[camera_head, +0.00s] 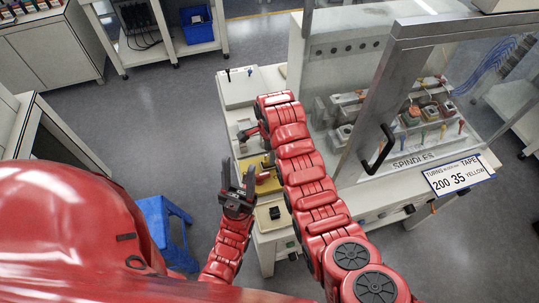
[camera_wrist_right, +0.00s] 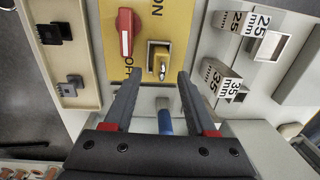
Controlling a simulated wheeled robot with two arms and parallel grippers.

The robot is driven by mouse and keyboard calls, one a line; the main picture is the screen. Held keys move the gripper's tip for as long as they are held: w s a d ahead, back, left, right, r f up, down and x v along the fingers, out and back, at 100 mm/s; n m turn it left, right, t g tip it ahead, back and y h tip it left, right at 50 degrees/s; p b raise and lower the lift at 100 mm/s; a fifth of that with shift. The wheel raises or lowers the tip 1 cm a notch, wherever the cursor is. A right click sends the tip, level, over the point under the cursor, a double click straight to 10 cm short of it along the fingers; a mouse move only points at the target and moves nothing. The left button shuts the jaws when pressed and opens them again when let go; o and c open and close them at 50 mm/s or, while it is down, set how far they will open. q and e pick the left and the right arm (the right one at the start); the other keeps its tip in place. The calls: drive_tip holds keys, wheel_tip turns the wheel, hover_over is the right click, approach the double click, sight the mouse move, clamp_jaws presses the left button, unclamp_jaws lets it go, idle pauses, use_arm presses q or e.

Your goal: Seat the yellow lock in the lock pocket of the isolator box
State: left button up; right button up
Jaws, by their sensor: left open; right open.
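In the right wrist view, the isolator box (camera_wrist_right: 180,20) has a yellow face with ON and OFF lettering and a red handle (camera_wrist_right: 125,32). The yellow lock (camera_wrist_right: 161,66) is at the framed lock pocket (camera_wrist_right: 151,48) beside the handle; how deep it sits I cannot tell. My right gripper (camera_wrist_right: 158,76) is open, its fingertips on either side of the lock's near end, apart from it in the picture. In the head view, the box's yellow face (camera_head: 267,185) is partly hidden by my right arm. My left gripper (camera_head: 238,192) is open and empty, left of the box.
Blocks marked 25 mm (camera_wrist_right: 233,22) and 35 mm (camera_wrist_right: 213,74) stand right of the box. A tray with black parts (camera_wrist_right: 53,34) lies left. A blue cylinder (camera_wrist_right: 165,122) shows between my right fingers. A glazed spindle cabinet (camera_head: 410,50) stands right; a blue stool (camera_head: 160,225) stands left.

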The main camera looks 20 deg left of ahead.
wheel_tip(320, 180, up, 3)
drive_tip(key=shift+f+b, duration=0.1)
drive_tip(key=shift+b, duration=0.5)
wheel_tip(320, 180, up, 7)
drive_tip(key=p, duration=0.6)
drive_tip(key=shift+s+d, duration=0.2)
drive_tip(key=shift+s, duration=0.1)
